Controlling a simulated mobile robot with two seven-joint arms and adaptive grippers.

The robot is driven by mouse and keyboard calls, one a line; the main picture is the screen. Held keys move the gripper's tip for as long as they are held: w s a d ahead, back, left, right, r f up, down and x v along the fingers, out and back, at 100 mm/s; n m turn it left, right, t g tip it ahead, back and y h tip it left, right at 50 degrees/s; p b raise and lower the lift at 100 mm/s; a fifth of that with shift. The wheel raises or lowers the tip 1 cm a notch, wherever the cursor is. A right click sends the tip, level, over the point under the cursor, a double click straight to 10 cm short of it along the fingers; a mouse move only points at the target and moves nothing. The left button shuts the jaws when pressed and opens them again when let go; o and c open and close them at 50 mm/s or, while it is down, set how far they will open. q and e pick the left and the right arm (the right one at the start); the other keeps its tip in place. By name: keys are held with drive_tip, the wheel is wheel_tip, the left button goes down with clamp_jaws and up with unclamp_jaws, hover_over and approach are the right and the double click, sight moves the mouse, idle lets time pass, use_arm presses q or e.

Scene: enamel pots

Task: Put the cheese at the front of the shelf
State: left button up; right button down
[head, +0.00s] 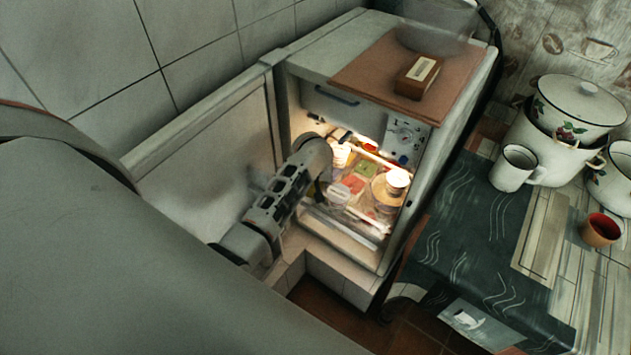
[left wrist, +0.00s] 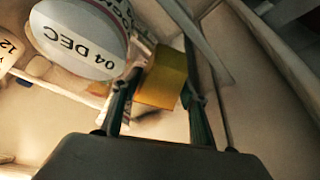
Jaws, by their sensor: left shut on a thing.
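The cheese, a yellow block (left wrist: 163,78), sits between the two fingers of my left gripper (left wrist: 158,92) in the left wrist view. The gripper is shut on it. In the head view my left arm reaches into the open, lit fridge (head: 310,95), and its wrist hides the fingers and the cheese. The shelf (head: 345,228) holds several packages and tubs in the head view. A white round container marked "04 DEC" (left wrist: 80,38) is close beside the left finger in the left wrist view. My right gripper is not in view.
The open fridge door (head: 205,150) stands to the left of my arm. A brown box (head: 417,76) lies on a board on top of the fridge. A table with a white mug (head: 515,167), pots (head: 575,105) and an orange cup (head: 601,230) stands to the right.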

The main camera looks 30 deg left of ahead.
use_arm(q)
drive_tip(key=shift+f, duration=0.25)
drive_tip(key=o, duration=1.3)
